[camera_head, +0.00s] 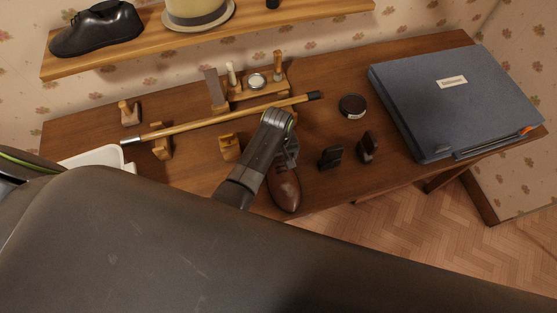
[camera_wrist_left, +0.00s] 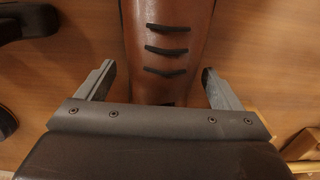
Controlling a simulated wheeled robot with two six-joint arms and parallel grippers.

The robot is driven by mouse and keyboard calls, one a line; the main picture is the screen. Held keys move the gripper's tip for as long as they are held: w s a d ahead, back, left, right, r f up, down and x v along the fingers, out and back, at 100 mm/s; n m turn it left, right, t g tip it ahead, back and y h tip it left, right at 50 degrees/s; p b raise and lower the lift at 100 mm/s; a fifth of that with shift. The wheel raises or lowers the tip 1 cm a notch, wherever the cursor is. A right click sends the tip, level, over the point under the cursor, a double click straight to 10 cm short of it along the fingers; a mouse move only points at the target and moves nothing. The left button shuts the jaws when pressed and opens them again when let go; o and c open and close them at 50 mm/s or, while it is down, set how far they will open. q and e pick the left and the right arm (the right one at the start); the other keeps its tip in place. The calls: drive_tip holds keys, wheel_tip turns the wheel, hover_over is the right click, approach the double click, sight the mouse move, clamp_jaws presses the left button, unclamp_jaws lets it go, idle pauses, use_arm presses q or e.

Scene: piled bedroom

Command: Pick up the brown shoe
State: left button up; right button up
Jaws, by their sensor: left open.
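The brown shoe (camera_head: 287,190) lies on the wooden desk near its front edge, toe toward that edge. Its rear part is hidden by my left arm and gripper in the head view. My left gripper (camera_head: 287,155) points down over the shoe. In the left wrist view, the open left gripper (camera_wrist_left: 157,75) has one finger on each side of the brown shoe (camera_wrist_left: 165,70). Dark laces cross the shoe there. Gaps show between the fingers and the shoe's sides, so the jaws are not closed on it. My right gripper is not in view.
A cane (camera_head: 220,120) rests on wooden stands behind the shoe. Two small dark stands (camera_head: 331,157) (camera_head: 367,147) and a round tin (camera_head: 352,105) are to the right. A shelf (camera_head: 140,50) holds a black shoe (camera_head: 97,30) and hat (camera_head: 198,12).

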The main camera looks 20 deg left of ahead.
use_arm(q)
drive_tip(key=shift+s+r, duration=0.2)
drive_tip(key=shift+s, duration=0.05)
drive_tip(key=shift+c, duration=1.4)
drive_tip(key=c, duration=0.9)
drive_tip(key=shift+w, duration=0.1)
drive_tip(key=shift+c, duration=0.8)
drive_tip(key=shift+r, duration=0.1)
